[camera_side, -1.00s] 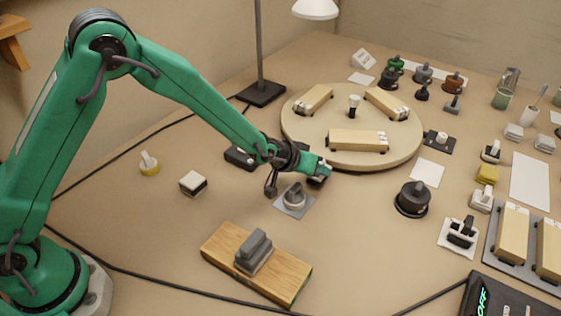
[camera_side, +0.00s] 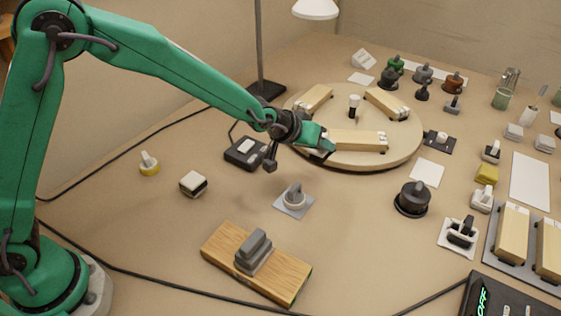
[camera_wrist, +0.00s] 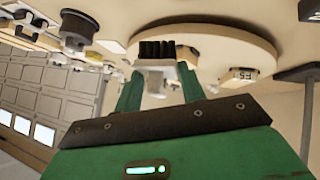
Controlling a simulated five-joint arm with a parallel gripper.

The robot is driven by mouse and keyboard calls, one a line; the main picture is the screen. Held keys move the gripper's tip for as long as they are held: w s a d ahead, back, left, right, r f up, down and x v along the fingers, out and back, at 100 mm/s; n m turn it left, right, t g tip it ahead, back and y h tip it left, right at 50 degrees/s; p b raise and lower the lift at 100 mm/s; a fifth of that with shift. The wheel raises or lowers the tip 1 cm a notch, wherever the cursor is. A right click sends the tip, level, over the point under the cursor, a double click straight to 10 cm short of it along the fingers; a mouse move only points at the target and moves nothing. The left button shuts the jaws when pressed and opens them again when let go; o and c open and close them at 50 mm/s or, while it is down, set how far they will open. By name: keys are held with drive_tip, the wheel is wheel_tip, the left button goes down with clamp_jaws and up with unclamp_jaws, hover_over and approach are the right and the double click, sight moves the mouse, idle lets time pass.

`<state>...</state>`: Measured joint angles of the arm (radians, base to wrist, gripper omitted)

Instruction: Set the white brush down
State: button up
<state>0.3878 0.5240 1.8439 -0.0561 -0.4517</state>
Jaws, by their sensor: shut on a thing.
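My gripper (camera_side: 324,146) is at the near left edge of the round turntable (camera_side: 372,162), above the bench top. In the wrist view, my gripper (camera_wrist: 158,88) is shut on the white brush (camera_wrist: 157,88), whose black bristles (camera_wrist: 157,50) point away from my palm. The brush sits between the two green fingers. In the side view the brush is mostly hidden by the fingers; only a dark bit shows below them.
Wooden blocks (camera_side: 358,140) and a small black-and-white knob (camera_side: 354,103) stand on the turntable. A grey dial on a plate (camera_side: 294,199) and a dark box (camera_side: 246,151) are nearby. A wooden board (camera_side: 257,264) lies in front. Bare bench lies left of the dial.

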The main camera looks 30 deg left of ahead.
drive_tip(key=shift+s+d+f+m+g+h, duration=0.4)
drive_tip(key=shift+s+d+f+m, duration=0.65)
drive_tip(key=shift+d, duration=2.65)
drive_tip(key=shift+s+d+f+m+g+h, duration=0.4)
drive_tip(key=shift+s+d+f+m, duration=0.6)
drive_tip(key=shift+d, duration=2.65)
drive_tip(key=shift+s+d+f+m+g+h, duration=0.55)
drive_tip(key=shift+s+d, duration=0.75)
drive_tip(key=shift+d, duration=2.4)
drive_tip(key=shift+f, duration=0.2)
drive_tip(key=shift+f, duration=1.9)
drive_tip(key=shift+f, duration=0.15)
drive_tip(key=o, duration=1.2)
drive_tip(key=shift+o, duration=0.2)
